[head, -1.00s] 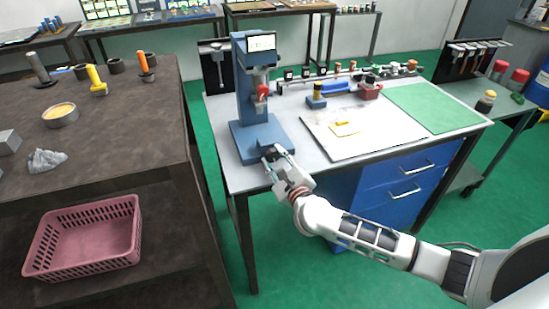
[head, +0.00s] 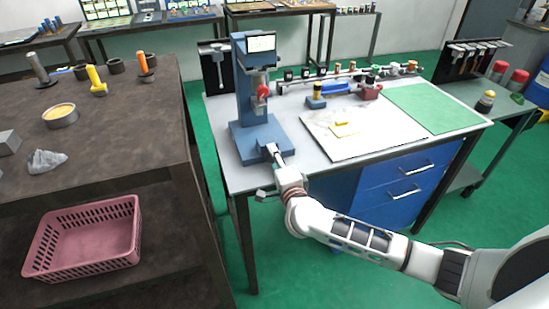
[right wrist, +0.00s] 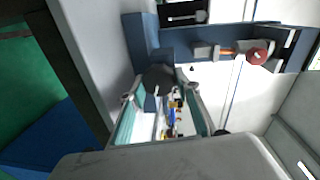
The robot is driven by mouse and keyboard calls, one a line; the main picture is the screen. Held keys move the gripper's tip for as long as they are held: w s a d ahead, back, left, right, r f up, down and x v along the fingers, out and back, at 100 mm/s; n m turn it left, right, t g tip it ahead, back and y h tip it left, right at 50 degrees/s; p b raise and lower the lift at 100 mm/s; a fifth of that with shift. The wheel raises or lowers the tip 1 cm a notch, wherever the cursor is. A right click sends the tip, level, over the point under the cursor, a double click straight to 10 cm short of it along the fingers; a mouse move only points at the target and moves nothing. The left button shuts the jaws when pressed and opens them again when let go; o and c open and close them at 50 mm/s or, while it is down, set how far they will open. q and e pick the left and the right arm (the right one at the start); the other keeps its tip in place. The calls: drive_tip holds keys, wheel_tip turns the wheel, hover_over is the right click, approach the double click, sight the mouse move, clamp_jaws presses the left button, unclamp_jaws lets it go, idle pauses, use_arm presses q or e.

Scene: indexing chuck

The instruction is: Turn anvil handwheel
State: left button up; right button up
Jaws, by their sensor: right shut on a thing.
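A blue bench press (head: 250,95) with a small screen and a red knob (head: 263,90) stands on the left of the grey worktable. My right gripper (head: 271,151) is at the front edge of its blue base (head: 240,141). In the right wrist view a dark round part, which looks like the anvil handwheel (right wrist: 159,77), sits between the fingertips of my right gripper (right wrist: 161,88). The fingers are shut on it. In the head view the handwheel is mostly hidden by the gripper. The red knob also shows in the right wrist view (right wrist: 257,57). My left gripper is out of view.
A white board (head: 370,143) with a small yellow piece and a green mat (head: 435,108) lie right of the press. A rail of small parts (head: 345,72) runs behind. A dark bench (head: 110,120) stands left, across a narrow gap.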

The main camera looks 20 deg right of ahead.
drive_tip(key=n, duration=0.6)
drive_tip(key=shift+a+r+h, duration=0.1)
drive_tip(key=shift+h, duration=0.2)
drive_tip(key=n+t, duration=0.1)
drive_tip(key=n, duration=0.5)
drive_tip(key=shift+a, duration=0.15)
drive_tip(key=n, duration=0.4)
drive_tip(key=shift+n, duration=0.3)
drive_tip(key=shift+n+t, duration=0.3)
drive_tip(key=shift+n, duration=1.5)
drive_tip(key=o, duration=1.1)
drive_tip(key=s, duration=1.2)
drive_tip(key=shift+a+f, duration=0.25)
drive_tip(key=shift+f, duration=0.2)
